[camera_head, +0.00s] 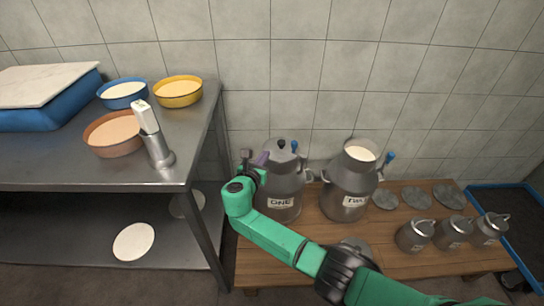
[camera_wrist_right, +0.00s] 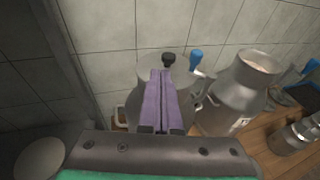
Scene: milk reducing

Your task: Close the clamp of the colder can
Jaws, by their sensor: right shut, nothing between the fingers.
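A metal can labelled ONE (camera_head: 280,200) stands on the wooden bench with its lid on. The lid has a black knob (camera_wrist_right: 168,58), and a blue-handled clamp (camera_wrist_right: 196,60) is at the lid's right side. A can labelled TWO (camera_head: 345,200) stands to its right, open, with white milk in its mouth and a blue handle (camera_head: 390,158) at its side. My right gripper (camera_wrist_right: 161,74) is shut and empty, with purple fingers in front of can ONE's lid; contact cannot be told. It shows at the can's upper left in the head view (camera_head: 262,159). My left gripper is not in view.
Several loose lids (camera_head: 416,198) and several small cans (camera_head: 415,236) lie to the right on the bench (camera_head: 290,245). A steel table (camera_head: 60,165) with bowls and a white-topped device (camera_head: 146,118) stands at left. A tiled wall is close behind the cans.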

